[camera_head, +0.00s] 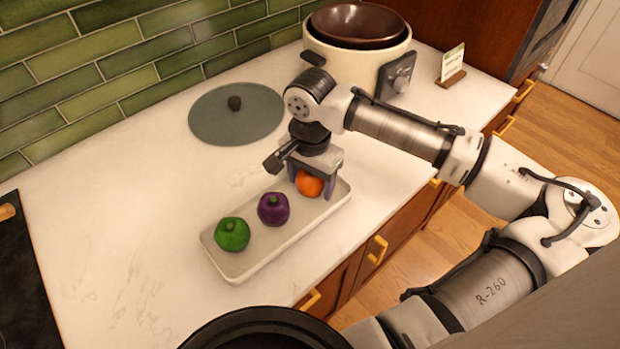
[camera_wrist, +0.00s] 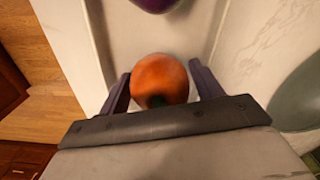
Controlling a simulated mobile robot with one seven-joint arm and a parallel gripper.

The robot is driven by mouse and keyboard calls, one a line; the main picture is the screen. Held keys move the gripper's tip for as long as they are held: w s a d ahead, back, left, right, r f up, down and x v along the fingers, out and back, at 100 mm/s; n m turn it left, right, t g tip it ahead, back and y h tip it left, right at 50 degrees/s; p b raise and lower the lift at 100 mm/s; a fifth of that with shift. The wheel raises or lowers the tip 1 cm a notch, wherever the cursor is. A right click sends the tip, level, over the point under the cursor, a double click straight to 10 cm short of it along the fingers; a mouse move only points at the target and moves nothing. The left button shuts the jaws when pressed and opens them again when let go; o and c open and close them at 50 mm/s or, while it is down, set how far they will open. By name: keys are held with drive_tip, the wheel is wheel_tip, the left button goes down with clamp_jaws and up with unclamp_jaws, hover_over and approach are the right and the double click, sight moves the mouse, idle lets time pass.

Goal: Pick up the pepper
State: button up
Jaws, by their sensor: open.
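Three round pepper-like vegetables lie in a row in a long pale tray (camera_head: 272,243) on the counter. A green one (camera_head: 232,234) is at the near left end, a purple one (camera_head: 273,209) is in the middle, and an orange one (camera_head: 309,184) is at the far right end. My gripper (camera_head: 314,190) points down over the orange one. In the wrist view my gripper (camera_wrist: 160,88) is open, with one finger on each side of the orange one (camera_wrist: 160,78). Whether the fingers touch it I cannot tell. The purple one (camera_wrist: 154,4) shows at the top edge there.
A grey glass lid (camera_head: 236,113) with a dark knob lies behind the tray. A cream cooker (camera_head: 357,55) with a brown bowl and a small card on a stand (camera_head: 452,66) are at the back. A dark round pan (camera_head: 262,330) is at the front. The counter left of the tray is clear.

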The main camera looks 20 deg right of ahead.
drive_tip(key=c, duration=0.8)
wheel_tip(320, 180, up, 20)
drive_tip(key=b, duration=0.2)
drive_tip(key=shift+b, duration=0.4)
drive_tip(key=shift+w, duration=0.15)
